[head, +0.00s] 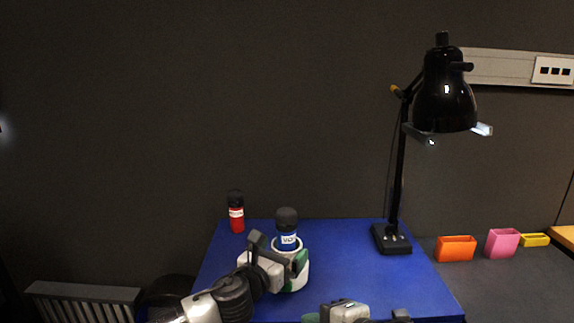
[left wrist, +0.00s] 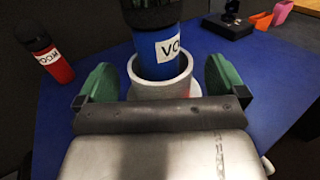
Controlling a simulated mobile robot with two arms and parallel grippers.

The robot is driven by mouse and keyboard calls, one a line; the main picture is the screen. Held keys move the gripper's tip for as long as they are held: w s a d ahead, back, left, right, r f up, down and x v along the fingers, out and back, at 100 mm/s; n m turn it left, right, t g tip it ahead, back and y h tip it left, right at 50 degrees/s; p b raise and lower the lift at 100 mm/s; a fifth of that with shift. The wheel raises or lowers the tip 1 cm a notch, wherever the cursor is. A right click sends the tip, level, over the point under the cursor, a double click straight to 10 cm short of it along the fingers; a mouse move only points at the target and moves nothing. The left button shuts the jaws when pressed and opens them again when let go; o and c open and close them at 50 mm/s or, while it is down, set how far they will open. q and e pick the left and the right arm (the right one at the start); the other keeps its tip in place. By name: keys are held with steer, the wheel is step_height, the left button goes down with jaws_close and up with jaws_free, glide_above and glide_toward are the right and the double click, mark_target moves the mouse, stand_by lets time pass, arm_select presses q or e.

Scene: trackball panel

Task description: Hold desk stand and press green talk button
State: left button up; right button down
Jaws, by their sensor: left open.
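The desk stand is a white, round, cup-like holder (left wrist: 150,91) that holds an upright blue microphone (left wrist: 171,52) with a black head and a white label. In the head view the blue microphone (head: 287,236) stands near the middle of the blue table, partly behind my left gripper (head: 285,264). My left gripper (left wrist: 163,84) is open, with one green-padded finger on each side of the holder and a visible gap to each. I cannot make out a green talk button. My right gripper (head: 365,314) is cut off at the bottom edge of the head view.
A red microphone (head: 236,213) stands at the back left of the blue table (head: 345,270). A black desk lamp (head: 392,239) stands at the back right, its head high above. Orange (head: 456,249), pink (head: 502,243) and yellow (head: 535,240) containers are on the right.

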arm_select(q)
steer(key=v, duration=1)
steer(key=shift+s+a, duration=0.1)
steer(key=shift+p+v, duration=0.85)
steer(key=shift+v, duration=2.1)
steer(key=shift+r, duration=0.1)
step_height(320, 180, up, 4)
steer(key=p, duration=0.4)
steer(key=shift+p, duration=0.3)
